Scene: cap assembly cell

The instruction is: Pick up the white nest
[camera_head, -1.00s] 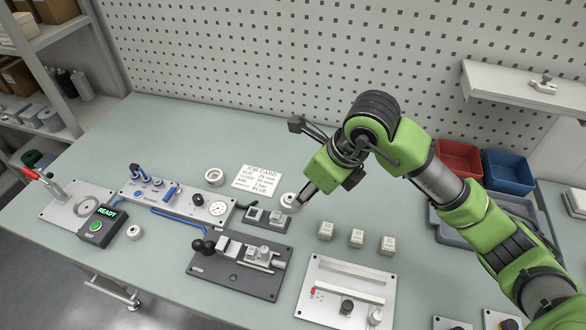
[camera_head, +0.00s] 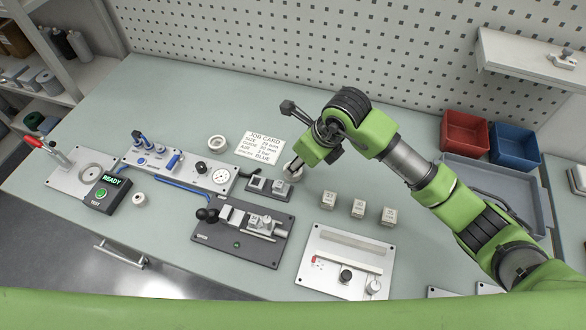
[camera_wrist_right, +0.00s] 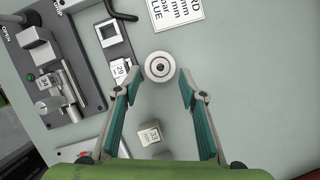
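A round white piece with a dark-ringed centre, which looks like the white nest (camera_wrist_right: 160,67), sits on the bench in the right wrist view. In the head view the nest (camera_head: 297,165) is partly hidden by my right gripper. My right gripper (camera_wrist_right: 158,84) is open and empty, with its fingertips on either side of the nest's near edge. I cannot tell whether they touch it. In the head view the right gripper (camera_head: 291,180) points down beside the nest. My left gripper is not in view.
A dark fixture (camera_head: 283,197) with silver blocks stands close left of the nest. Small pale cubes (camera_head: 358,209) stand to the right. Other white rings (camera_head: 217,144) lie farther left. A job card (camera_head: 263,147) lies behind. Red (camera_head: 465,133) and blue (camera_head: 515,147) bins are at the back right.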

